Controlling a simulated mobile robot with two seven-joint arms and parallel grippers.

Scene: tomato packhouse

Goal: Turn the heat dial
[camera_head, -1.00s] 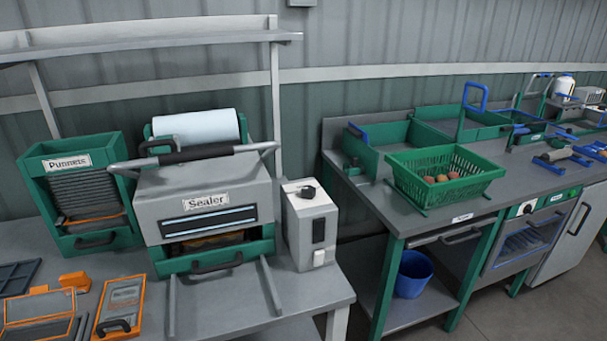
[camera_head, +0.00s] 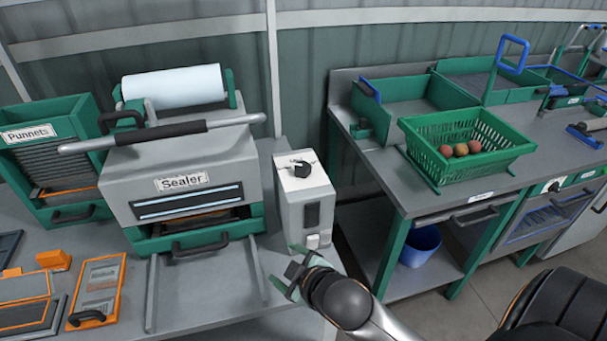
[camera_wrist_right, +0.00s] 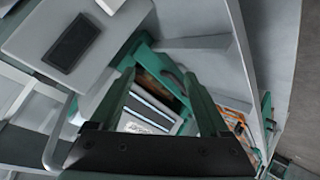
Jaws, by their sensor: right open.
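A black dial (camera_head: 302,169) sits on the sloped white top of a grey control box (camera_head: 305,205) just right of the sealer. My right gripper (camera_head: 288,268) is open and empty. It is in front of and below the box, over the front of the bench, well apart from the dial. In the right wrist view my gripper's green fingers (camera_wrist_right: 160,78) are spread, with the sealer's front beyond them. The control box (camera_wrist_right: 95,25) shows there at the upper left with its dark panel; its dial is not visible there. My left gripper is not in view.
The sealer (camera_head: 180,183) carries a raised bar handle (camera_head: 180,133) left of the box. A green basket (camera_head: 425,165) with several tomatoes stands on the right bench. Another dial (camera_head: 554,186) is on the oven front. A gap separates the two benches.

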